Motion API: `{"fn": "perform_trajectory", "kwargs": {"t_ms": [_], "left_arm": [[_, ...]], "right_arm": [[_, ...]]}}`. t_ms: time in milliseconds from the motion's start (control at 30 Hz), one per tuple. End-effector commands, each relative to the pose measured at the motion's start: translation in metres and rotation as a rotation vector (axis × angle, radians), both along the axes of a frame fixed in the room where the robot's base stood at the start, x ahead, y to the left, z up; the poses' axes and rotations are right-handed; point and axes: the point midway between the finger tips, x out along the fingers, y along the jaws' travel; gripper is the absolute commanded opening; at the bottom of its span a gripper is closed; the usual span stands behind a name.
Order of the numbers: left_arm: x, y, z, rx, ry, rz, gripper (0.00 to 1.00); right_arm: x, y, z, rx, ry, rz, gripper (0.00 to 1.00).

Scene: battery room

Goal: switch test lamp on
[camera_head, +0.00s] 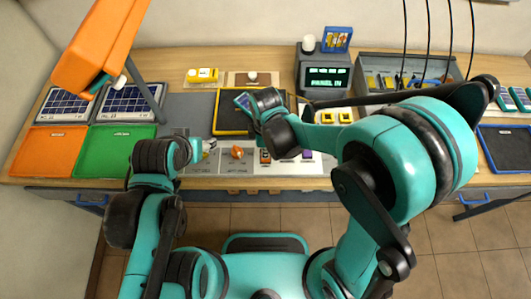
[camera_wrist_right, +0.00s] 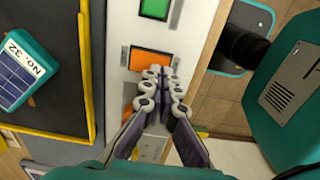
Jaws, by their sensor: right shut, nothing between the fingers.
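My right gripper (camera_wrist_right: 162,86) is shut and empty in the wrist view. Its fingertips are over a white control panel (camera_wrist_right: 117,60), close to an orange rectangular element (camera_wrist_right: 150,60); contact cannot be told. A green rectangular element (camera_wrist_right: 157,9) sits farther along the panel. In the head view the panel (camera_head: 225,168) runs along the front of the bench, and my right wrist hides part of it. A white dome (camera_head: 308,43), possibly a lamp, is dark on the display box. Which part is the test lamp is unclear. My left gripper (camera_head: 205,148) is at the panel's left part, too small to read.
A black mat with a yellow border (camera_head: 222,124) lies behind the panel; a teal module marked NO. 32 (camera_wrist_right: 22,72) is on it. An orange tray (camera_head: 45,148) and a green tray (camera_head: 115,149) are at left. A display box (camera_head: 326,77) stands behind.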

Motion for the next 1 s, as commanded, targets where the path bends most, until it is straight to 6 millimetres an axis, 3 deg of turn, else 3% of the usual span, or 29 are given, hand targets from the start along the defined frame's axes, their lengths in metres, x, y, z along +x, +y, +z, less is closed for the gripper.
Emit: {"fn": "perform_trajectory", "kwargs": {"t_ms": [1000], "left_arm": [[0.000, 0.000, -0.014, 0.000, 0.000, 0.000, 0.56]], "right_arm": [[0.000, 0.000, -0.016, 0.000, 0.000, 0.000, 0.00]]}}
